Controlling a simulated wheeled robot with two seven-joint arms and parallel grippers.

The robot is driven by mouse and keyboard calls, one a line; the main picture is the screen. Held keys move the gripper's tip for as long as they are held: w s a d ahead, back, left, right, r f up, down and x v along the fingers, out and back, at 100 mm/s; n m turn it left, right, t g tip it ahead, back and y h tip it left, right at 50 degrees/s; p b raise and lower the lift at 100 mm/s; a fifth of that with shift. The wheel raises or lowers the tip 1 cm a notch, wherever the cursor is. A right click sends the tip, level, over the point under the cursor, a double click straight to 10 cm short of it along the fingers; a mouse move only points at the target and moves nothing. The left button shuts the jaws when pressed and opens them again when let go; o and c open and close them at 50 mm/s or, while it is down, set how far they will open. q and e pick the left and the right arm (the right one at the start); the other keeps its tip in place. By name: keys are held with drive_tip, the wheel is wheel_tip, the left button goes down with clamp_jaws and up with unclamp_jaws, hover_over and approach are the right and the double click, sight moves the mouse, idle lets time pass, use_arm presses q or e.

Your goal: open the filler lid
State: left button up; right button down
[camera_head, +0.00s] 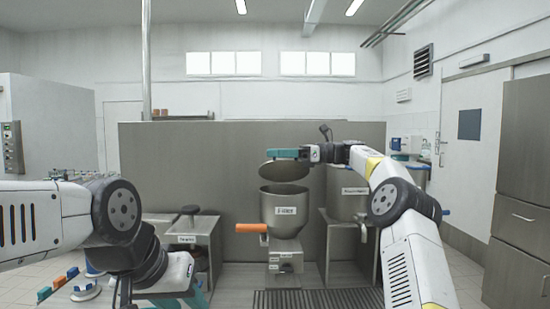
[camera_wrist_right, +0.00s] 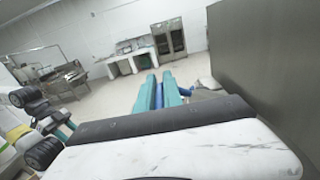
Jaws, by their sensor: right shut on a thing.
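The filler (camera_head: 284,222) is a steel bowl with a label, standing on a base in the middle of the head view. Its round lid (camera_head: 284,171) is tilted up, and the bowl's dark opening shows below it. My right gripper (camera_head: 284,153) is at the lid's upper edge, its teal fingers together. In the right wrist view the teal fingers (camera_wrist_right: 158,92) are shut on a blue handle (camera_wrist_right: 159,97), which shows between them. My left gripper (camera_head: 198,294) is low at the left, partly hidden by my arm; its opening is unclear.
An orange handle (camera_head: 251,228) sticks out left of the filler. A second steel vessel (camera_head: 346,193) stands close on the right, partly behind my right arm. A low steel table (camera_head: 190,226) is on the left. A grey partition (camera_head: 190,160) stands behind.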

idle(0.3)
drive_tip(key=c, duration=1.5)
unclamp_jaws()
drive_tip(key=shift+d, duration=3.95)
